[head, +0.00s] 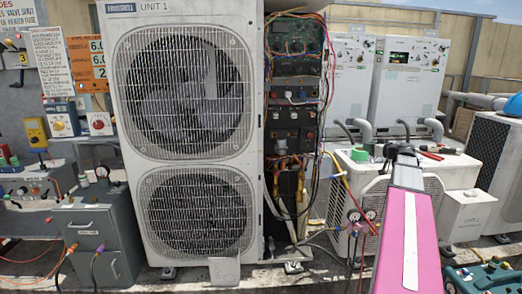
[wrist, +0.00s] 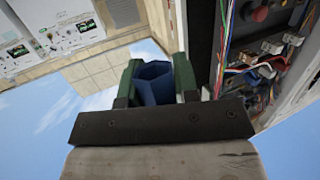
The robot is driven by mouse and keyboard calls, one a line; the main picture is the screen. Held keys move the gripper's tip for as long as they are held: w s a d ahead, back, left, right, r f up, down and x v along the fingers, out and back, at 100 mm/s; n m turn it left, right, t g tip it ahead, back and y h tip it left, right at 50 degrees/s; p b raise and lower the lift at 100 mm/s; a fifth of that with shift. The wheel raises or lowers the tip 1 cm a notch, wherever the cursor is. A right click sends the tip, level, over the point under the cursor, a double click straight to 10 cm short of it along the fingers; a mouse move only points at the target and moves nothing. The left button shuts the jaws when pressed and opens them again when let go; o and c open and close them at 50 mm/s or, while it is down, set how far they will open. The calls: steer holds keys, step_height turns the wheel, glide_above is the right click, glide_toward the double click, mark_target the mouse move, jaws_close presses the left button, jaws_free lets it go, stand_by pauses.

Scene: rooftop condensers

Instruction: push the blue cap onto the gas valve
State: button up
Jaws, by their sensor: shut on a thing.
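My gripper (wrist: 155,64) shows in the wrist view with its two green fingers shut on the blue cap (wrist: 153,88). The cap sits between the fingers, its hollow, faceted shape partly hidden by the dark gripper body. In the head view my pink arm reaches forward at the right, and its grey end is over the low white condenser. The fingers and cap cannot be made out there. I cannot pick out the gas valve in either view, and no contact between the cap and a valve shows.
The tall condenser (head: 190,130) stands left of my arm, with an open wiring bay (head: 295,100). The low white condenser (head: 340,200) carries a green roll (head: 359,155) and red-handled pliers (head: 431,155). Pressure gauges (head: 371,215) and hoses hang at its front. A grey cabinet (head: 100,240) stands left.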

steer(key=a+r+m+t+h, duration=0.1)
steer(key=a+r+m+h, duration=0.1)
steer(key=a, duration=1.3)
steer(key=w+a+r+m+h, duration=0.1)
steer(key=a+r+m+h, duration=0.2)
steer(key=a, duration=1.2)
step_height(320, 180, up, 4)
steer(key=shift+w+a+r+t+h, duration=0.1)
steer(key=shift+w+a+t+h, duration=0.25)
steer(key=shift+h, duration=0.75)
steer(key=shift+d, duration=0.1)
